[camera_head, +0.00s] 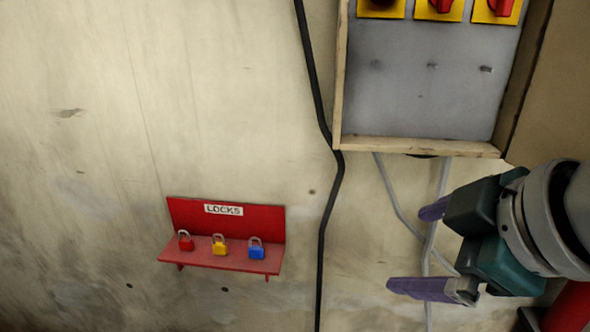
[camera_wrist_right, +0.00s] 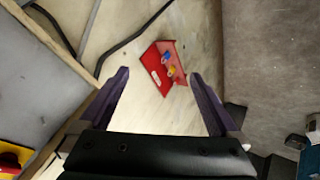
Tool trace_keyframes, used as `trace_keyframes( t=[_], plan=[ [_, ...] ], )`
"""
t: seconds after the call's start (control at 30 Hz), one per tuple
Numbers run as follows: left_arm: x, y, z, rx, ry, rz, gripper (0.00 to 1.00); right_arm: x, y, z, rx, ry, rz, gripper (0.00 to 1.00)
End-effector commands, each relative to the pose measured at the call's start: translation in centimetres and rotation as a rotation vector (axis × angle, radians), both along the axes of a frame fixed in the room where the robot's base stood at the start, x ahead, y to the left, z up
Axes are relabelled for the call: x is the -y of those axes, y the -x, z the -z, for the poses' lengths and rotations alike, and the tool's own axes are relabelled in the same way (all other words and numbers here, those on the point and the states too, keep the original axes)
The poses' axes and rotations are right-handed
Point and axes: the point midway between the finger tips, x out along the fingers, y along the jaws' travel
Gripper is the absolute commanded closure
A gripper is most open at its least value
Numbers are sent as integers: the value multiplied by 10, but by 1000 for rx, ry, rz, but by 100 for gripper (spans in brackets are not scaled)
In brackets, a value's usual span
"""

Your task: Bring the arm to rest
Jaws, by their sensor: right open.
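My right gripper (camera_head: 412,249) comes in from the right in the head view, below the wooden-framed panel. Its two purple fingers are spread apart, with nothing between them. In the right wrist view the open fingers (camera_wrist_right: 158,82) frame the wall, and the red lock shelf shows beyond them, apart from the gripper. My left gripper is not in view.
A red shelf (camera_head: 221,264) labelled LOCKS holds a red padlock (camera_head: 185,241), a yellow padlock (camera_head: 219,246) and a blue padlock (camera_head: 256,249). A grey panel (camera_head: 420,95) with red switches on yellow plates (camera_head: 436,8) is upper right. A black cable (camera_head: 325,210) runs down the wall.

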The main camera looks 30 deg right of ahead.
Motion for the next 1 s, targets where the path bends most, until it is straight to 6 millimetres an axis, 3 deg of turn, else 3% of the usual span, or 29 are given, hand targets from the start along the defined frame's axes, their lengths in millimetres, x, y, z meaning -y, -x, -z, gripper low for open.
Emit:
trace_keyframes(
  t=[0.47,0.7,0.8,1.0],
  plan=[
    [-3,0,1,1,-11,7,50,-7,7,8,-29,-34,17,3],
    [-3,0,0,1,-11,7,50,-67,69,56,-284,-297,187,3],
    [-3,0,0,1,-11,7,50,-84,87,64,-360,-359,241,3],
    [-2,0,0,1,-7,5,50,-89,93,66,-381,-375,258,3]
  ],
)
